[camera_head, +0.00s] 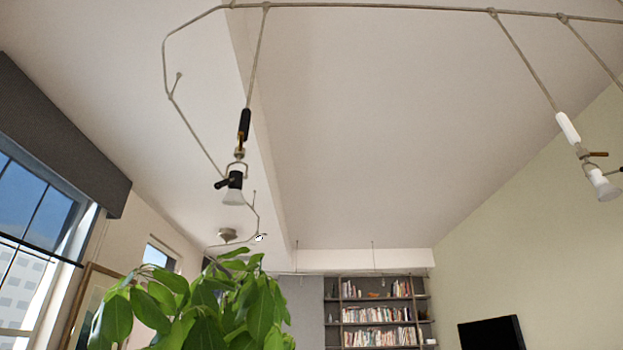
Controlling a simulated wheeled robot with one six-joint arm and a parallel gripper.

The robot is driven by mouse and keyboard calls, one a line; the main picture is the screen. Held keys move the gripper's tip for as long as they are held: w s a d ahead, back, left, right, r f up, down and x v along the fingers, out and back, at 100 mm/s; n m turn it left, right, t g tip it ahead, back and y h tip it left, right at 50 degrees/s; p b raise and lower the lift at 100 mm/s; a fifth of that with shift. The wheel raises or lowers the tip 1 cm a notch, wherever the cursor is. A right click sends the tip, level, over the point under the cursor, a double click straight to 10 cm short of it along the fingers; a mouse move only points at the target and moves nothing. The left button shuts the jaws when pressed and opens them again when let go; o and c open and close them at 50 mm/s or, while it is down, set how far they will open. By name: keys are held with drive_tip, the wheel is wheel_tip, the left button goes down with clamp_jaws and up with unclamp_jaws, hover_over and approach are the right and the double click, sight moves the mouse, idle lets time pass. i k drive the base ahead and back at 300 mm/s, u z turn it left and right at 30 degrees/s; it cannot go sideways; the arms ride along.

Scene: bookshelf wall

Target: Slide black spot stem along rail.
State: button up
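The black spot stem (244,125) hangs on a thin rod from the rail (380,8) near the top left of the head view. Its lamp head (234,188) is black with a pale, cone-shaped shade, tilted downward. The rod meets the rail at a small joint (265,6). The rail runs across the top of the view, then bends at the left and drops back toward the far wall. My gripper is not in view, and nothing is seen touching the stem.
A white spot stem (568,128) hangs from the same rail at the right. A leafy green plant (215,305) rises below the black spot. A bookshelf (380,312), a dark screen (491,334) and a window (40,225) stand around. Space between the two spots looks clear.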

sight(244, 126)
drive_tip(key=z, duration=0.1)
drive_tip(key=i, duration=0.45)
drive_tip(key=u, duration=0.75)
drive_tip(key=i, duration=0.65)
drive_tip(key=u, duration=0.6)
